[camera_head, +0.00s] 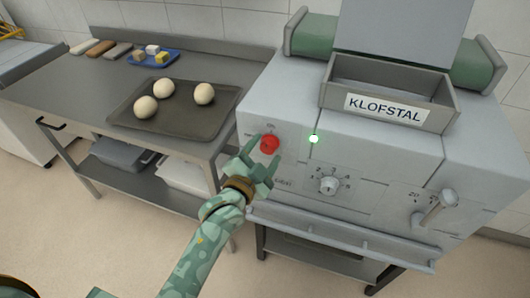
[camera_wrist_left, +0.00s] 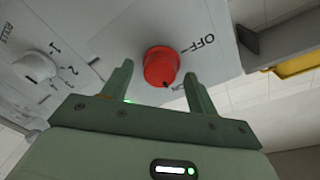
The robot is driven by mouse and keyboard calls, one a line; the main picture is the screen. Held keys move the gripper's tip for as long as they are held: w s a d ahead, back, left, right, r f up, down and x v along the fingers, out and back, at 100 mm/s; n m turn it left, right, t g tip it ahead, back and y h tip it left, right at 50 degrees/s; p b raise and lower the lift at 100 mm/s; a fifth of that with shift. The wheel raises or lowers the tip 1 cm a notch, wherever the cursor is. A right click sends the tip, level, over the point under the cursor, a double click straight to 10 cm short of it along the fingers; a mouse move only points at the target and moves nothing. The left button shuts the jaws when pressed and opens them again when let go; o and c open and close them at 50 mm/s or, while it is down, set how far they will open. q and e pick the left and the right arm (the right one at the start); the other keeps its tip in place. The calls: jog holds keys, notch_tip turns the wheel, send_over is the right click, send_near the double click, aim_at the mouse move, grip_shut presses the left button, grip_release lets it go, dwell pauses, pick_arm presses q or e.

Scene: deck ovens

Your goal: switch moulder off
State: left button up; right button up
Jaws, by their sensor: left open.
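The moulder (camera_head: 300,125) is a light grey machine labelled KLOFSTAL at the right of the head view. Its red knob (camera_head: 270,144) sits on the front panel, and a small green light (camera_head: 314,139) glows beside it. My left gripper (camera_head: 264,160) is open at the panel, its fingers just below and around the knob. In the left wrist view, the red knob (camera_wrist_left: 160,66) shows between and beyond the two open fingers (camera_wrist_left: 157,85), with the word OFF beside it. I cannot tell whether the fingers touch it. My right gripper is not in view.
A numbered white dial (camera_head: 328,185) and a lever (camera_head: 435,207) are also on the panel. At left, a steel table (camera_head: 60,92) holds a dark tray (camera_head: 190,124) with 3 dough balls, and a blue tray (camera_head: 140,60) behind. Floor is clear in front.

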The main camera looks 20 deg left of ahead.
pick_arm(q)
jog(key=shift+w, duration=0.2)
jog(key=c, duration=1)
